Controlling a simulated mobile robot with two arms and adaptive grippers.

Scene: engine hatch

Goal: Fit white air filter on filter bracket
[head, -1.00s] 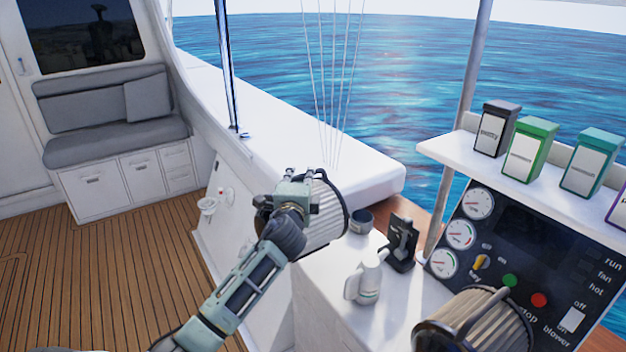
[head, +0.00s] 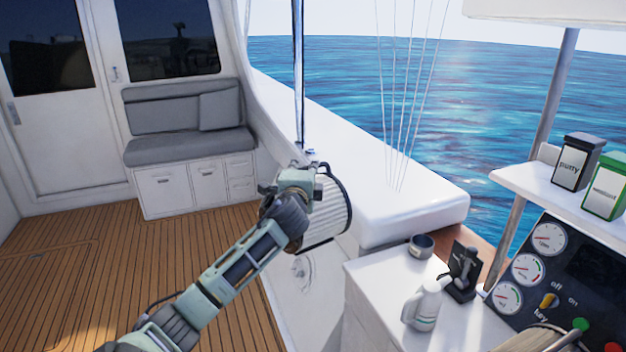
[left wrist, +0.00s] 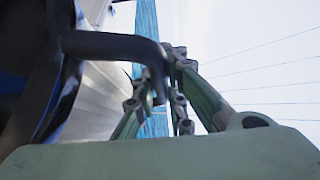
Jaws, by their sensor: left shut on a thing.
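A white pleated air filter (head: 330,212) with a dark rim is held in my left gripper (head: 300,182), in the air left of the white console. The gripper is shut on it at its near left side and covers part of it. In the left wrist view the filter's pale pleated side (left wrist: 98,100) and a dark edge fill the left, beside the gripper's green fingers (left wrist: 160,105). I cannot make out the filter bracket in these views. My right gripper is not in view.
The white console (head: 375,300) carries a white jug (head: 422,305), a dark cup (head: 421,246) and a black lever unit (head: 462,272). The wooden deck (head: 100,270) is clear.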

